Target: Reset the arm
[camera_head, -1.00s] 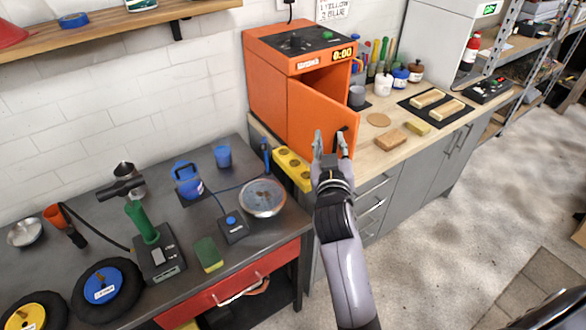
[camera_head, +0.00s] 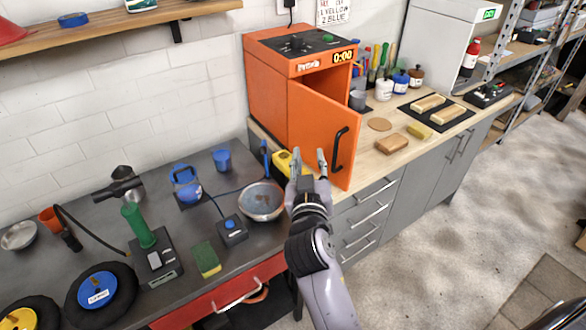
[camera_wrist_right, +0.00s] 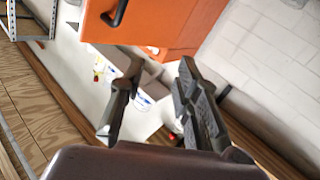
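My right gripper (camera_head: 308,163) is open and empty in the head view. It hangs in front of the orange cabinet's door (camera_head: 322,130), to the left of the door's black handle (camera_head: 339,149). Its two fingers also show apart in the right wrist view (camera_wrist_right: 155,100), with nothing between them. The door stands open on the orange cabinet (camera_head: 290,60), and the handle (camera_wrist_right: 116,12) shows at the top of the wrist view. My left gripper is not in view.
A metal pan (camera_head: 262,201) and a yellow block (camera_head: 282,162) lie close to the left of my right gripper. The dark workbench (camera_head: 180,225) holds tools and wheels. The wooden counter (camera_head: 368,165) carries sponges and jars.

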